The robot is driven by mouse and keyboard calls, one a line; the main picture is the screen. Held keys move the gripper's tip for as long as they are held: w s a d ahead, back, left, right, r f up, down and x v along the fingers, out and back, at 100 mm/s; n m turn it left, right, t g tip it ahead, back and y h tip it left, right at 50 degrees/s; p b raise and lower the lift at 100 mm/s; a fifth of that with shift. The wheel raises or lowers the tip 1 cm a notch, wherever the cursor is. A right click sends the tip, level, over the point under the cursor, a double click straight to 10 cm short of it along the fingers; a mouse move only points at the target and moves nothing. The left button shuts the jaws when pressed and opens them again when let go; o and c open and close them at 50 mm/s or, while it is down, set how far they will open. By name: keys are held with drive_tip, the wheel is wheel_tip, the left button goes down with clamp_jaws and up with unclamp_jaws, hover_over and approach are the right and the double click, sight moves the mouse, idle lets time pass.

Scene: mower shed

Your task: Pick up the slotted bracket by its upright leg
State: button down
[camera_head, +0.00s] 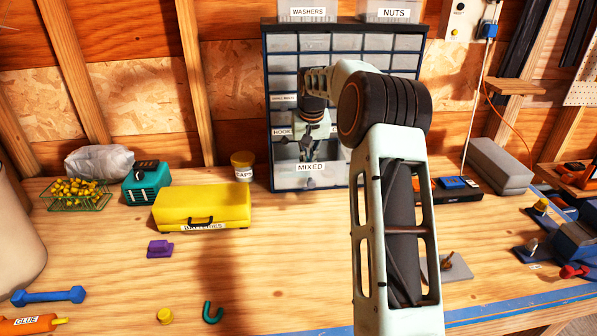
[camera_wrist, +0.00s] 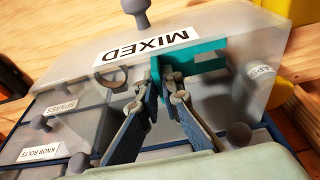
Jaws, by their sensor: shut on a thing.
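The slotted bracket (camera_wrist: 205,61) is teal and shows in the wrist view inside an open grey drawer (camera_wrist: 82,52) labelled MIXED. My gripper (camera_wrist: 166,82) is shut on the bracket's upright leg, with its fingertips low in the drawer. The rest of the bracket reaches right from the fingers. In the head view my gripper (camera_head: 306,156) points down into the drawer (camera_head: 298,181) of the parts cabinet; the bracket cannot be made out there.
A dark ring (camera_wrist: 110,78) lies in the drawer left of the fingers. The cabinet (camera_head: 284,62) rises behind. A yellow-lidded jar (camera_head: 243,166) stands left of the drawer, with a yellow case (camera_head: 202,205) nearer. The bench's middle front is mostly clear.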

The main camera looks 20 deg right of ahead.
drive_tip(key=shift+r+p, duration=1.95)
drive_tip(key=shift+r, duration=2.2)
